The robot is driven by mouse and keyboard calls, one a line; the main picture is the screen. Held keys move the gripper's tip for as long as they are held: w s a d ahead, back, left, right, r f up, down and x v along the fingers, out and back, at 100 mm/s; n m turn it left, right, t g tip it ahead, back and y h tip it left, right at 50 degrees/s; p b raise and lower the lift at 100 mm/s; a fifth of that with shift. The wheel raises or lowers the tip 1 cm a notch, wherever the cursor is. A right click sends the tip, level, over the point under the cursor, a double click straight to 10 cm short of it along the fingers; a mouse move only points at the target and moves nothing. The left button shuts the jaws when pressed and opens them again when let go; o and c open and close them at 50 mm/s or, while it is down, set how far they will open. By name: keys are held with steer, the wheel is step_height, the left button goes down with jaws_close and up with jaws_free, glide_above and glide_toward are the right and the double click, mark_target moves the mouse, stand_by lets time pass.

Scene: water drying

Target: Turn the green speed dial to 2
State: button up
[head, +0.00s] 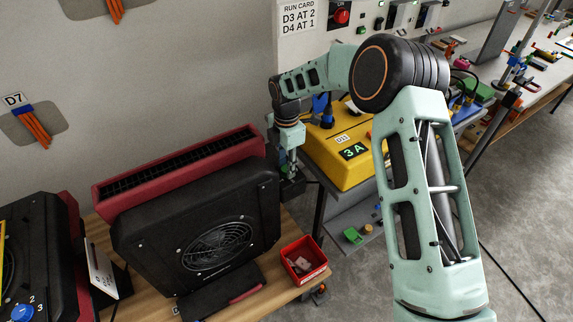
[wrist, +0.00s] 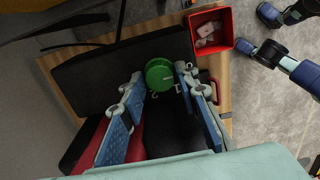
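The green speed dial (wrist: 158,74) is a round knob on a black machine (wrist: 105,75) in the wrist view. My gripper (wrist: 159,77) is open, with one blue-padded finger on each side of the dial. The fingertips are close to its rim; I cannot tell whether they touch. In the head view my gripper (head: 291,178) is at the right end of a black fan unit (head: 225,225) with a red top. The green dial is hidden in that view.
A red bin (head: 303,262) with small pieces stands on the wooden bench, right of the fan unit. A yellow unit (head: 345,165) marked D11 is behind my gripper. Another black unit with a blue dial (head: 22,313) is at far left. A run card (head: 299,17) reads D3 AT 2, D4 AT 1.

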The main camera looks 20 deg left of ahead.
steer(key=c, duration=0.6)
steer(key=shift+m+b, duration=0.3)
steer(key=shift+m, duration=0.1)
steer(key=m+b, duration=0.2)
steer(key=m, duration=0.2)
steer(key=shift+f+m, duration=0.1)
steer(key=shift+m, duration=0.3)
steer(key=m+b, duration=0.2)
steer(key=m, duration=0.4)
steer(key=m+b, duration=0.1)
steer(key=m, duration=0.5)
steer(key=shift+m, duration=0.3)
steer(key=m, duration=0.5)
steer(key=shift+b, duration=0.35)
steer(key=shift+m, duration=0.4)
